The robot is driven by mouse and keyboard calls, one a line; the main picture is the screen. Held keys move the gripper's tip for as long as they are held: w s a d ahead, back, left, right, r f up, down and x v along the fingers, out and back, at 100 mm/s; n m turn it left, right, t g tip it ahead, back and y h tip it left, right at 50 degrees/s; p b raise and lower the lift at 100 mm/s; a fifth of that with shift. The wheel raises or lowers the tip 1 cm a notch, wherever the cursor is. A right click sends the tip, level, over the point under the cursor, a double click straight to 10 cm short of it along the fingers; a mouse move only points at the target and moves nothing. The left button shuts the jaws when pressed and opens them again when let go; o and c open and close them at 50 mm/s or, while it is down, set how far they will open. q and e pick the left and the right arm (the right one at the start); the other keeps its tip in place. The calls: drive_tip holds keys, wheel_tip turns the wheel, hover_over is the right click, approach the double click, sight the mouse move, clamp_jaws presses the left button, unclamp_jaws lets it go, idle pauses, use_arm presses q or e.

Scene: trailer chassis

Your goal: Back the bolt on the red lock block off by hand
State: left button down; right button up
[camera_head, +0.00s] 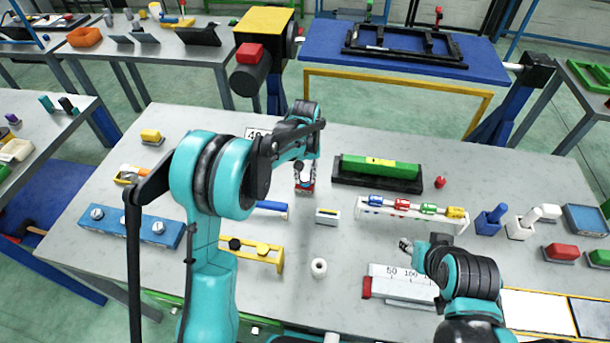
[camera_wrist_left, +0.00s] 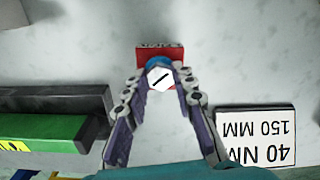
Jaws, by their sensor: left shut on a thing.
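The red lock block (camera_wrist_left: 150,52) lies on the grey table, in the upper middle of the left wrist view. In the head view it shows as a small red patch (camera_head: 306,188) under my left gripper (camera_head: 305,170). The bolt (camera_wrist_left: 160,78) has a pale hex head with a dark line across it and a blue part behind. My left gripper (camera_wrist_left: 161,84) is shut on the bolt, one fingertip at each side of the head. My right gripper (camera_head: 406,246) hangs over the table at the right, apart from the block; its fingers are too small to read.
A green bar in a black holder (camera_head: 380,172) stands right of the block. A label card reading 40 NM 150 MM (camera_wrist_left: 257,137) lies nearby. A white rack (camera_head: 385,213) with coloured pieces, a yellow bracket (camera_head: 262,257) and a white ring (camera_head: 319,267) are in front.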

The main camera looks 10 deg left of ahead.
use_arm(q)
drive_tip(key=n, duration=0.5)
drive_tip(key=shift+n, duration=0.3)
drive_tip(key=n, duration=0.9)
drive_tip(key=shift+f, duration=0.1)
drive_tip(key=n, duration=0.4)
drive_tip(key=shift+n, duration=0.4)
drive_tip(key=c, duration=1.2)
unclamp_jaws()
